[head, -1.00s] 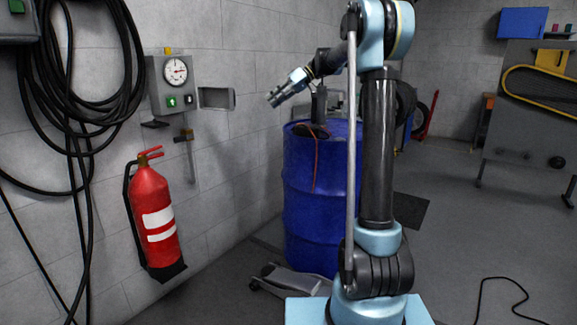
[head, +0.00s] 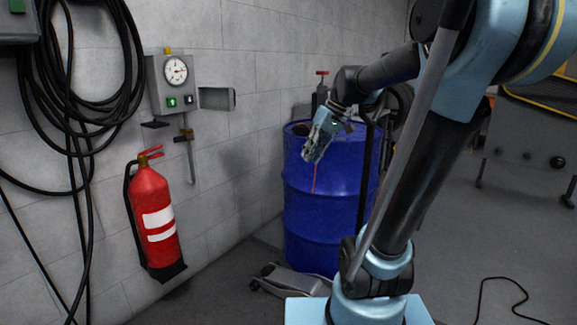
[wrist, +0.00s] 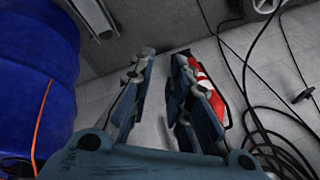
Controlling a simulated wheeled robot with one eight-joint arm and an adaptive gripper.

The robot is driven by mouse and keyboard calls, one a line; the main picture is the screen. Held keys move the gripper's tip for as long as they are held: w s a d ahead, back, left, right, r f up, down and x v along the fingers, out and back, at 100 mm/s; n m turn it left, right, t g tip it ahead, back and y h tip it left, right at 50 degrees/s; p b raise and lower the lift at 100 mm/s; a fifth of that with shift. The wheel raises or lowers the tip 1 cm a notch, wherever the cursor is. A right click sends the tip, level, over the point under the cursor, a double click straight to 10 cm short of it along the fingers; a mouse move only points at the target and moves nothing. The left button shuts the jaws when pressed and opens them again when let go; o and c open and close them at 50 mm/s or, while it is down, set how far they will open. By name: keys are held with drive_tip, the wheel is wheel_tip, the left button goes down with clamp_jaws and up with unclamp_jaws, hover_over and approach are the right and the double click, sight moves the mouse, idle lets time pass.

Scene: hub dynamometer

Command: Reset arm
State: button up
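My gripper (head: 312,150) hangs in front of the upper part of the blue drum (head: 320,215) in the head view, pointing down and slightly left. In the wrist view its two fingers (wrist: 163,58) are parted by a narrow gap, and nothing is held between them. The floor and wall show through the gap. My arm bends from its base at the lower middle up to the right and back left to the gripper. I cannot tell whether the gripper touches the drum, but it appears apart from it.
A fire extinguisher (head: 154,215), gauge box (head: 172,98) and coiled black cables (head: 85,85) are on the left wall. A low grey wheeled thing (head: 295,281) lies before the drum. A cable (head: 500,283) lies on the otherwise open floor at right.

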drive_tip(key=s+d+f+m+h, duration=0.2)
drive_tip(key=s+d+f, duration=0.3)
drive_tip(key=s+f, duration=0.4)
drive_tip(key=s+d+f+m+t+h, duration=0.1)
drive_tip(key=s+d+f+m+h, duration=0.2)
drive_tip(key=s+d+f, duration=0.3)
drive_tip(key=s+f, duration=0.3)
drive_tip(key=f, duration=0.2)
drive_tip(key=shift+d+t, duration=0.15)
drive_tip(key=shift+t, duration=0.15)
drive_tip(key=shift+d, duration=0.1)
